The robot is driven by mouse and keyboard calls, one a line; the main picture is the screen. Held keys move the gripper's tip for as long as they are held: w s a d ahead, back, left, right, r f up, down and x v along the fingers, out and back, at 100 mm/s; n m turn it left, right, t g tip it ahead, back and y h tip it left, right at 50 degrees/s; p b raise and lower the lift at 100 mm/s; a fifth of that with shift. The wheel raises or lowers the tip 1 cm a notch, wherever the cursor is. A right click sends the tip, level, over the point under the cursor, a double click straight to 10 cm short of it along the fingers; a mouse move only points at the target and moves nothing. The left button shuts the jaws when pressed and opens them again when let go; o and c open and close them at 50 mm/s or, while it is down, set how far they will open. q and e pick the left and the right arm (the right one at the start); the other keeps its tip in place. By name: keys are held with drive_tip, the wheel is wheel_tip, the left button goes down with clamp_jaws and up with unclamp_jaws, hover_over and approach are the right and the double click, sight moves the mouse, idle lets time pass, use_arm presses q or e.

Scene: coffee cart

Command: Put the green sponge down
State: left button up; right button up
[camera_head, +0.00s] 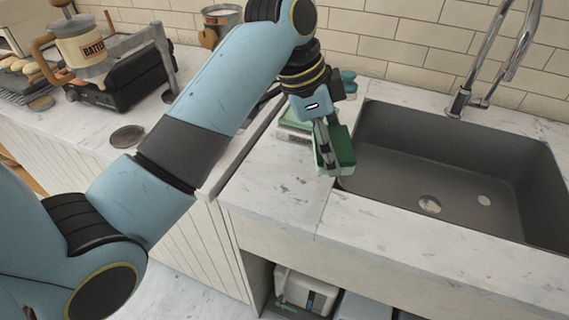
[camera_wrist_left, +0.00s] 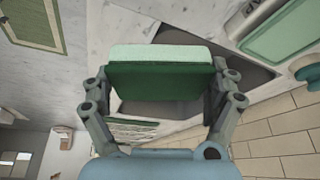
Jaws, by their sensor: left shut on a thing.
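The green sponge (camera_head: 342,146) is between the fingers of my left gripper (camera_head: 328,150), which is shut on it. In the left wrist view the sponge (camera_wrist_left: 160,80) spans the gap between the two fingers, with a pale mint layer and a darker green face. In the head view it hangs over the counter (camera_head: 275,195), beside the left rim of the sink. The fingers hide part of it, and whether it touches the counter is not clear. My right gripper is not in view.
The grey sink (camera_head: 440,170) lies right of the sponge, with a faucet (camera_head: 490,65) behind it. A pale green-topped object (camera_head: 292,120) sits behind the gripper. The front counter strip is clear.

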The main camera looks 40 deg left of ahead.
use_arm(q)
hover_over(287, 180)
drive_tip(key=d, duration=0.2)
drive_tip(key=shift+d+f+p, duration=0.2)
drive_tip(key=shift+f+p, duration=0.15)
drive_tip(key=shift+f, duration=0.9)
drive_tip(key=a, duration=0.1)
drive_tip(key=f, duration=0.1)
drive_tip(key=a+f, duration=0.1)
drive_tip(key=shift+s+a, duration=0.25)
drive_tip(key=shift+a, duration=0.1)
drive_tip(key=shift+a+f+p, duration=0.15)
drive_tip(key=shift+a+p, duration=0.1)
drive_tip(key=shift+p, duration=0.05)
drive_tip(key=shift+s+f, duration=0.15)
drive_tip(key=shift+f, duration=0.15)
wheel_tip(287, 180, down, 4)
drive_tip(key=shift+r, duration=0.2)
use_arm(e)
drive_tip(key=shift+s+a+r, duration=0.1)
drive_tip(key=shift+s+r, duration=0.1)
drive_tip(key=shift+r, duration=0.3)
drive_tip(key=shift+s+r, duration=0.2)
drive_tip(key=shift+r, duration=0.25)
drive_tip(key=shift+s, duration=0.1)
use_arm(q)
drive_tip(key=o, duration=0.9)
drive_tip(key=shift+c, duration=0.2)
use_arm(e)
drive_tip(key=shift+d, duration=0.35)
